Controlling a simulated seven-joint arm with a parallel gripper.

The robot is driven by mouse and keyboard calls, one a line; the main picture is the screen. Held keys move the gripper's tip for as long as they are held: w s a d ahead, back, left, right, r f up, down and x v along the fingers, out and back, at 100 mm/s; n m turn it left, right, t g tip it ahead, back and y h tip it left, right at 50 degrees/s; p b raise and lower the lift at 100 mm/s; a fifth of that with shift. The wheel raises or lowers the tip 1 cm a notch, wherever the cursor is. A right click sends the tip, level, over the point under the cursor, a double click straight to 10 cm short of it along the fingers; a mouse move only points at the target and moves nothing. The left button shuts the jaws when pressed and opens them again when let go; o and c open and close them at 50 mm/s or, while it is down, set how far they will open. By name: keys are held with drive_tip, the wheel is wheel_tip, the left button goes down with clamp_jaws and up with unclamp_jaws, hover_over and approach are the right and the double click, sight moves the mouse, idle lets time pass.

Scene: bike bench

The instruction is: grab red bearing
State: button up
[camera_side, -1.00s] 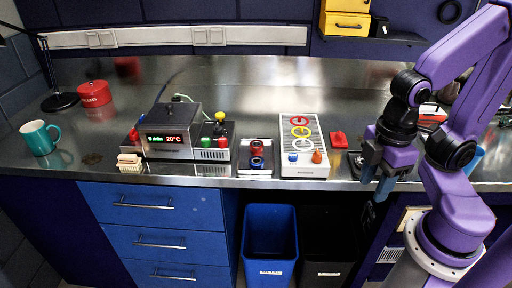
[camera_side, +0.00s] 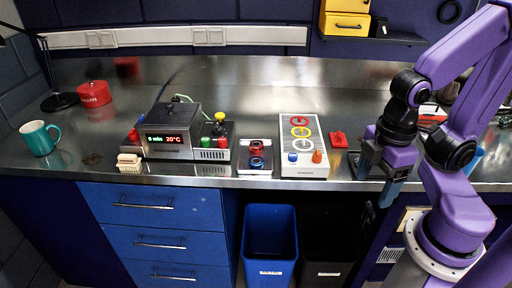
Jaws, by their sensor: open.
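A red ring-shaped bearing (camera_side: 257,146) sits on a small pale tray (camera_side: 242,168) on the steel bench, just behind a blue ring (camera_side: 256,163). My gripper (camera_side: 376,184) hangs at the bench's front edge on the right, well to the right of the tray. Its fingers point down and stand apart, with nothing seen between them.
A white panel (camera_side: 286,120) with coloured rings and knobs stands between the tray and my gripper. A red piece (camera_side: 338,139) lies right of it. A control box (camera_side: 167,147) with buttons is left of the tray. Bins (camera_side: 270,240) stand below the front edge.

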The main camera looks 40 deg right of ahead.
drive_tip(key=w+a+f+m+y, duration=0.2)
drive_tip(key=w+a+m+y, duration=0.25)
drive_tip(key=a, duration=0.75)
drive_tip(key=w+a+f+m+t, duration=0.2)
drive_tip(key=w+a+m+t, duration=0.15)
drive_tip(key=w+a, duration=0.35)
drive_tip(key=m+t+h, duration=0.7)
drive_tip(key=m+h, duration=0.4)
drive_tip(key=h, duration=0.1)
approach(257, 146)
drive_tip(key=x, duration=0.4)
drive_tip(key=shift+w+a+f, duration=0.1)
drive_tip(key=shift+a, duration=0.25)
drive_tip(key=shift+d+x, duration=0.2)
drive_tip(key=shift+x, duration=1.1)
drive_tip(key=shift+d+x, duration=0.2)
drive_tip(key=shift+x, duration=1.15)
